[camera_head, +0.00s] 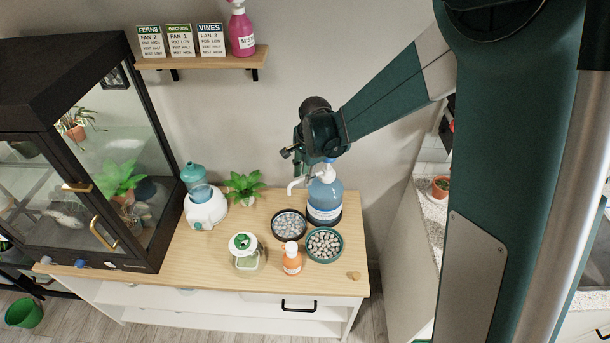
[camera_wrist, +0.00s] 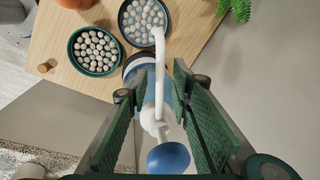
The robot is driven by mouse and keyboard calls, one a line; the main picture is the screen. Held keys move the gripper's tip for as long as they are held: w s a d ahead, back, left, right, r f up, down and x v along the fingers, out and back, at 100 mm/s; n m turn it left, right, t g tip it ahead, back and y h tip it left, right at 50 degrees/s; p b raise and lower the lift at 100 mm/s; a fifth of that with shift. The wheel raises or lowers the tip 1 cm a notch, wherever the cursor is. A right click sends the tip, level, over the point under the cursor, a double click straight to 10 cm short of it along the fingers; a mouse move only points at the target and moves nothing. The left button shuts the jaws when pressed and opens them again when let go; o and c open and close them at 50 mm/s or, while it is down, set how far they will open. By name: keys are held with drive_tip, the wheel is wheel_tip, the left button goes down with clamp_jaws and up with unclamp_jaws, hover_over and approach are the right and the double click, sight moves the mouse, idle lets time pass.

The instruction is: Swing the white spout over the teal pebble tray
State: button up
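The white spout (camera_head: 296,184) is on the pump of a clear bottle of blue liquid (camera_head: 324,205) and points left in the head view. In the wrist view the spout (camera_wrist: 159,60) reaches toward the dark pebble tray (camera_wrist: 124,28), its tip overlapping that tray's near edge. The teal pebble tray (camera_head: 341,251) stands in front of the bottle; it also shows in the wrist view (camera_wrist: 71,57), left of the spout. My gripper (camera_wrist: 156,92) is open above the bottle, its fingers either side of the spout with visible gaps. The blue pump top (camera_wrist: 168,158) shows between them.
An orange bottle (camera_head: 291,262) stands left of the teal tray. A wooden knob (camera_head: 354,275) lies to its right. A green-lidded jar (camera_head: 245,258), a fern (camera_head: 245,185) and a white dispenser (camera_head: 205,212) stand further left. The wall is close behind the bottle.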

clamp_jaws()
drive_tip(key=shift+s+d, duration=0.1)
idle(0.3)
drive_tip(key=s+d+n+g+y+b, duration=0.1)
drive_tip(key=s+d+n+b, duration=0.3)
drive_tip(key=d+n, duration=0.4)
drive_tip(key=shift+d+n+g+b, duration=0.15)
drive_tip(key=shift+n+g+b, duration=0.55)
drive_tip(key=shift+n, duration=1.4)
